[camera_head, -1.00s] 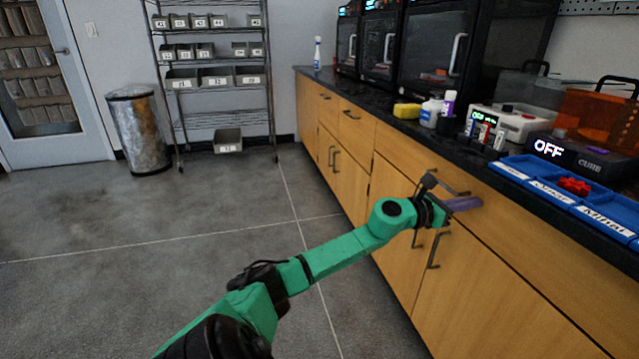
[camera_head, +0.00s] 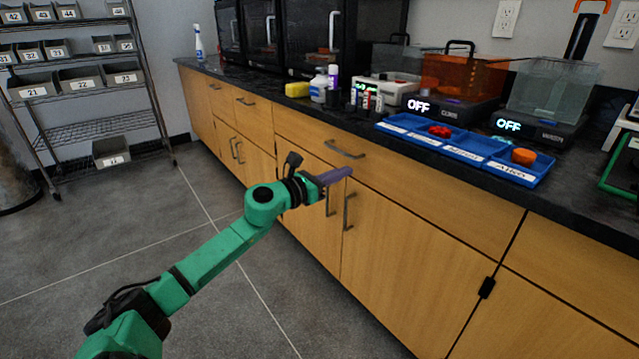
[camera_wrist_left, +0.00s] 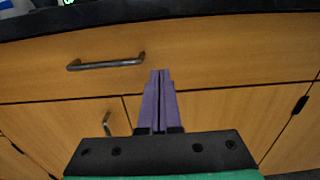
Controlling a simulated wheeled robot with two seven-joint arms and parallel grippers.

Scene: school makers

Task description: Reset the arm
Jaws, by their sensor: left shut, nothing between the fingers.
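My left arm, green with black joints, reaches in from the lower left of the head view. Its left gripper (camera_head: 345,173) has purple fingers and is in front of the wooden cabinet (camera_head: 420,240), just below the black countertop's level. In the left wrist view the fingers of the left gripper (camera_wrist_left: 160,76) lie together with nothing between them. They point toward the cabinet front, to the right of a drawer handle (camera_wrist_left: 105,64). My right gripper does not show.
The black countertop (camera_head: 590,205) carries blue trays (camera_head: 475,158), a red part (camera_head: 440,131), an orange disc (camera_head: 523,156), bottles and machines. Door handles (camera_head: 348,210) stick out near my left gripper. A wire shelf (camera_head: 105,145) with bins stands at the left. The grey floor between is clear.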

